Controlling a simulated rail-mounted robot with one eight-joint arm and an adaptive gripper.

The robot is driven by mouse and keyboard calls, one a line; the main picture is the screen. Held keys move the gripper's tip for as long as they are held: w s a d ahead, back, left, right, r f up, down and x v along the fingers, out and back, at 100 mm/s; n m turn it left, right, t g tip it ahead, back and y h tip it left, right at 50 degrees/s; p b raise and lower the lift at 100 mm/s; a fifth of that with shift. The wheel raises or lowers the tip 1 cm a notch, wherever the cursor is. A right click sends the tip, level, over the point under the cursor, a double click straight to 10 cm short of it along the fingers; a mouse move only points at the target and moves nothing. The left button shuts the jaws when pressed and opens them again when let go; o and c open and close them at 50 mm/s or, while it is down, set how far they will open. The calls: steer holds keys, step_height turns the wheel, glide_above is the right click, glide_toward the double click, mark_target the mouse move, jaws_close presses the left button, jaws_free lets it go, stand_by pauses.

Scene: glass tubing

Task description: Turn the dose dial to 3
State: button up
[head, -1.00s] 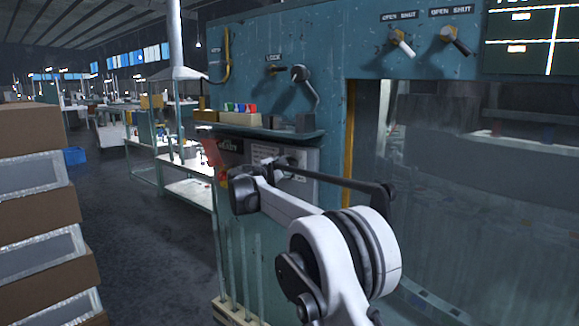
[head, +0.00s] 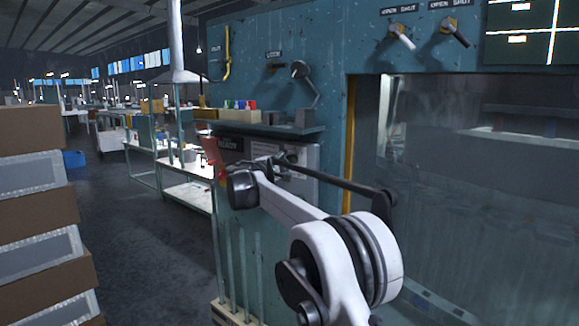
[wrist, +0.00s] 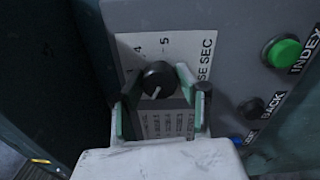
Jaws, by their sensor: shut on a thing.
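The dose dial is a round black knob (wrist: 158,80) with a pale pointer line, on a light scale plate (wrist: 150,48) in the wrist view. The pointer slants toward the lower part of the picture. The figures 4 and 5 and the lettering "SE SEC" are readable; other figures are hidden or unclear. My gripper (wrist: 156,93) has one green-padded finger on each side of the knob and is shut on it. In the head view my gripper (head: 282,162) is at the grey control box (head: 300,158), and my arm hides the dial.
Right of the dial are a green INDEX button (wrist: 283,52), a black button (wrist: 251,106) and a blue button (wrist: 240,139). Above the control box a shelf (head: 262,130) juts from the teal machine. A stack of boxes (head: 35,200) stands at the left.

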steer(key=m+b, duration=0.1)
steer(key=m, duration=0.5)
steer(key=shift+m, duration=0.4)
steer(key=m, duration=0.5)
steer(key=shift+m+h+b, duration=0.3)
steer(key=shift+m+b, duration=0.05)
steer(key=shift+m, duration=0.05)
steer(key=o, duration=1.2)
steer(key=shift+c, duration=0.2)
steer(key=v, duration=1.2)
steer(key=shift+a, duration=0.1)
